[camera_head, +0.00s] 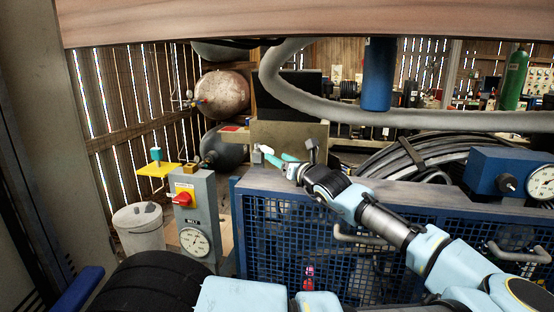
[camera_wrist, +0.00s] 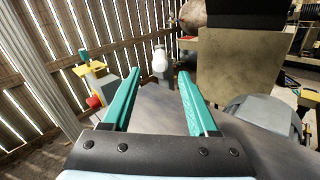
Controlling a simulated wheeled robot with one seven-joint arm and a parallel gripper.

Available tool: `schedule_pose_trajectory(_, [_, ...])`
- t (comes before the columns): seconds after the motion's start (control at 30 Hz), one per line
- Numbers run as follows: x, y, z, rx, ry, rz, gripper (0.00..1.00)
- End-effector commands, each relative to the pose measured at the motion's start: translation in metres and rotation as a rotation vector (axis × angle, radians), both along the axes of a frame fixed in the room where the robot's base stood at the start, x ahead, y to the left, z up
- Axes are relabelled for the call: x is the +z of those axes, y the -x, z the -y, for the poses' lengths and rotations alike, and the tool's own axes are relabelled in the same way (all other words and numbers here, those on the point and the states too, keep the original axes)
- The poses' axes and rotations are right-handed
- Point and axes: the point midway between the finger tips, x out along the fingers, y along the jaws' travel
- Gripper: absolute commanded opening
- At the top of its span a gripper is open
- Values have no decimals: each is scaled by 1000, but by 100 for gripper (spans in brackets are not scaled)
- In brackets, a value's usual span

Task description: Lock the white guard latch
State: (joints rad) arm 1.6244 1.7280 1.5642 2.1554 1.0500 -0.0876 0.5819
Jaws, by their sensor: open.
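The white guard latch (camera_wrist: 161,61) is a small rounded white piece beyond the fingertips in the wrist view, standing at the far edge of a grey surface. In the head view a small white piece (camera_head: 266,149), apparently the same latch, shows at the tip of my gripper (camera_head: 275,156), above the left corner of the blue mesh guard (camera_head: 330,232). My gripper (camera_wrist: 159,75) has two teal fingers spread apart with nothing between them. The latch lies ahead of the gap, roughly in line with it. Contact cannot be told.
A grey control box (camera_head: 196,215) with a red knob and gauge stands left of the guard. A tan panel (camera_wrist: 240,70) rises right of the latch. Black hoses (camera_head: 410,160) and a blue gauge box (camera_head: 510,172) sit on the right. A thick grey pipe (camera_head: 400,118) crosses above.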

Motion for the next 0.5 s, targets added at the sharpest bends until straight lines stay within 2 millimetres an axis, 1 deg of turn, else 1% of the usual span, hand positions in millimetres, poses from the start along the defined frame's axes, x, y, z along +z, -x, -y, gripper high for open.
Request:
schedule_pose_trajectory(0.13, [0, 0, 0, 0, 0, 0, 58])
schedule_pose_trajectory(0.27, [4, -3, 6, -8, 37, 37, 44])
schedule_pose_trajectory(0.37, [16, -9, 22, -29, 161, 160, 32])
schedule_pose_trajectory(0.47, [34, -15, 44, -49, 382, 355, 21])
schedule_pose_trajectory(0.5, [40, -16, 52, -53, 493, 444, 17])
